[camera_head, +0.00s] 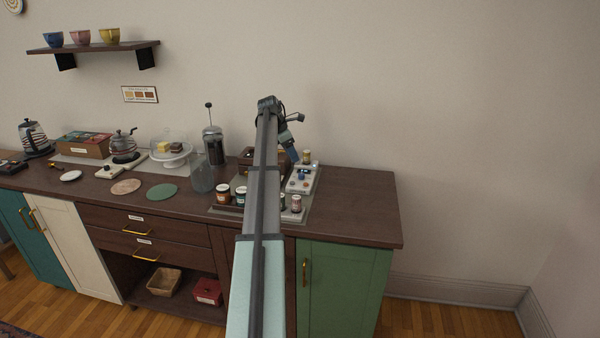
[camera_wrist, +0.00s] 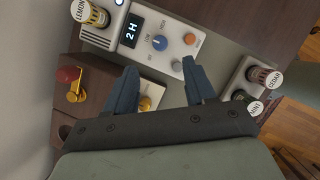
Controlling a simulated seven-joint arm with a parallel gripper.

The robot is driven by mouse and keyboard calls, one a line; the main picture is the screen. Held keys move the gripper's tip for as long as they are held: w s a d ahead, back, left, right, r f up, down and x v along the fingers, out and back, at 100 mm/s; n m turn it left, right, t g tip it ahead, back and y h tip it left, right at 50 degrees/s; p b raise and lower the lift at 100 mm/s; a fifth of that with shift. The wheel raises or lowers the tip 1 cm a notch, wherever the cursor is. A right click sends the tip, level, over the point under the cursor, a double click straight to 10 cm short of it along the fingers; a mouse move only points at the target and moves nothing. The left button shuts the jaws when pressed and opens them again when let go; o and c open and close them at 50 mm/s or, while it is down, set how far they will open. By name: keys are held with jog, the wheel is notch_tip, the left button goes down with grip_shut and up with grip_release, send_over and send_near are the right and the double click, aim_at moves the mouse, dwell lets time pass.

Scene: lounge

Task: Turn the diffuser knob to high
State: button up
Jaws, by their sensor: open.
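The diffuser (camera_wrist: 208,52) is a white panel with a "2 H" display, a blue round knob (camera_wrist: 159,42), an orange button (camera_wrist: 190,38) and a pale button (camera_wrist: 176,66). Small print rings the knob; I cannot read its setting surely. In the head view the diffuser (camera_head: 304,178) stands at the right part of the counter. My gripper (camera_wrist: 159,68) is open and empty, its two dark blue fingers pointing toward the panel. The knob shows beyond and between the fingertips, apart from them. In the head view my gripper (camera_head: 293,156) is just above the diffuser's back left side.
A lemon bottle (camera_wrist: 88,12) stands at the panel's left end, and a cedar bottle (camera_wrist: 268,77) stands to its right. A wooden box (camera_wrist: 98,80) with a red knob is close on the left. Dark jars (camera_head: 223,193) stand left of my arm. The counter's right end (camera_head: 355,205) is clear.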

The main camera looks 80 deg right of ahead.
aim_at(301, 173)
jog(key=x, duration=1)
jog(key=shift+c, duration=0.3)
grip_shut()
